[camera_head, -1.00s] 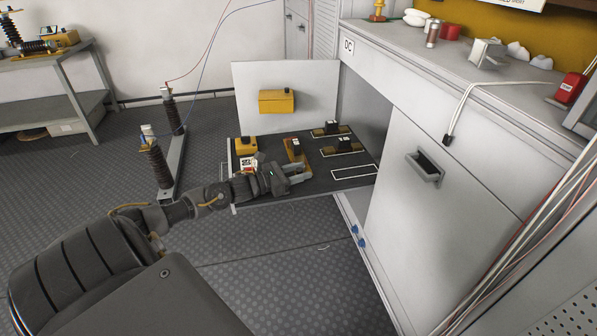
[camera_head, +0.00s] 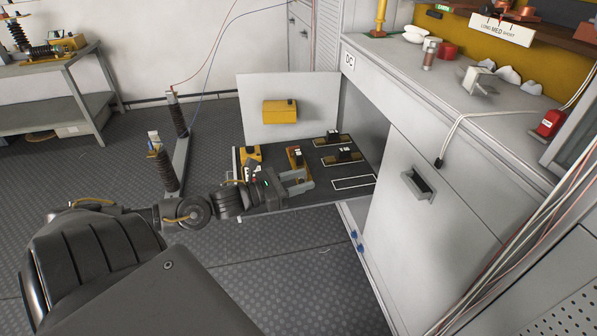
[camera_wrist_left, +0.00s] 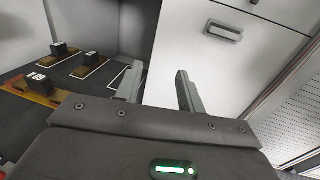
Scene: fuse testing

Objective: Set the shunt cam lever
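A dark panel (camera_head: 328,197) lies low in the open cabinet bay. An amber block with an upright black piece (camera_head: 297,156) stands on it, with two similar blocks (camera_head: 333,137) (camera_head: 345,154) behind. A yellow block (camera_head: 251,153) sits at its left, partly hidden by my left gripper. I cannot tell which black piece is the shunt cam lever. My left gripper (camera_head: 302,182) is open and empty over the panel's front. In the left wrist view its fingers (camera_wrist_left: 157,85) are spread with nothing between; blocks (camera_wrist_left: 40,84) (camera_wrist_left: 91,62) lie to their left. My right gripper is not in view.
A white upright plate with a yellow box (camera_head: 280,111) stands behind the panel. A white cabinet door with a handle (camera_head: 416,185) is to the right. Post insulators (camera_head: 166,170) on a rail stand left. The floor in front is clear.

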